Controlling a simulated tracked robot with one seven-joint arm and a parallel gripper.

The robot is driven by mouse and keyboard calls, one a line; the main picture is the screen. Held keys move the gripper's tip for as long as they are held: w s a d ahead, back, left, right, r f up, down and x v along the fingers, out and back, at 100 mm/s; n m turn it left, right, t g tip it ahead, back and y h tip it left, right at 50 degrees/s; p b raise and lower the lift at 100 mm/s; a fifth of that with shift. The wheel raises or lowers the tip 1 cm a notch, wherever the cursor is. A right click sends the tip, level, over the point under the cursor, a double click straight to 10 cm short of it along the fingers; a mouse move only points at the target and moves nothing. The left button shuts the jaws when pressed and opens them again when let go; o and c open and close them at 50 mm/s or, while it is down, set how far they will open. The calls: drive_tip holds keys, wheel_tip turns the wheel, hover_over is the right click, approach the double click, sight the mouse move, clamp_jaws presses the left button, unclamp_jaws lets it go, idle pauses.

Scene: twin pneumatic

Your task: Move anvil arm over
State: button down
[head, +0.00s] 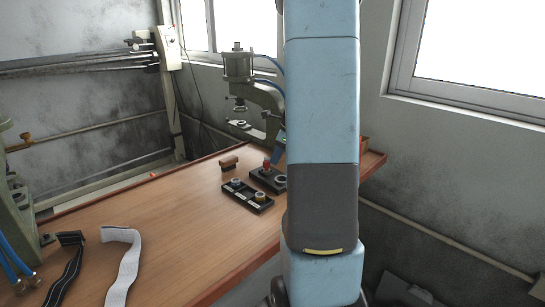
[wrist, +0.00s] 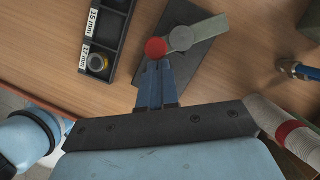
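The anvil arm is a grey bar with a round disc (wrist: 182,38) and a red ball knob (wrist: 155,47), over a dark base plate (wrist: 188,72) in the wrist view. In the head view the red knob (head: 266,163) stands on the dark base on the bench, below and in front of the press (head: 240,85). My gripper (wrist: 157,66) has its blue fingers close together, with the tips right at the red knob. I see nothing clearly between the fingers. The head view shows part of the gripper beside the knob; my arm hides the rest.
A black tray (head: 237,197) with dies stands left of the base; the wrist view shows its labels, 15 mm and 17 mm (wrist: 85,55). A brown block (head: 230,163) lies behind it. A hose fitting (wrist: 290,68) is at right. Black and white straps lie at the bench's left.

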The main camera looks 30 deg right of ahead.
drive_tip(key=shift+a, duration=0.3)
drive_tip(key=shift+f, duration=0.1)
drive_tip(key=s+d, duration=0.3)
drive_tip(key=shift+s+r, duration=0.15)
drive_tip(key=shift+r, duration=0.15)
drive_tip(key=v, duration=0.9)
drive_tip(key=shift+r, duration=0.25)
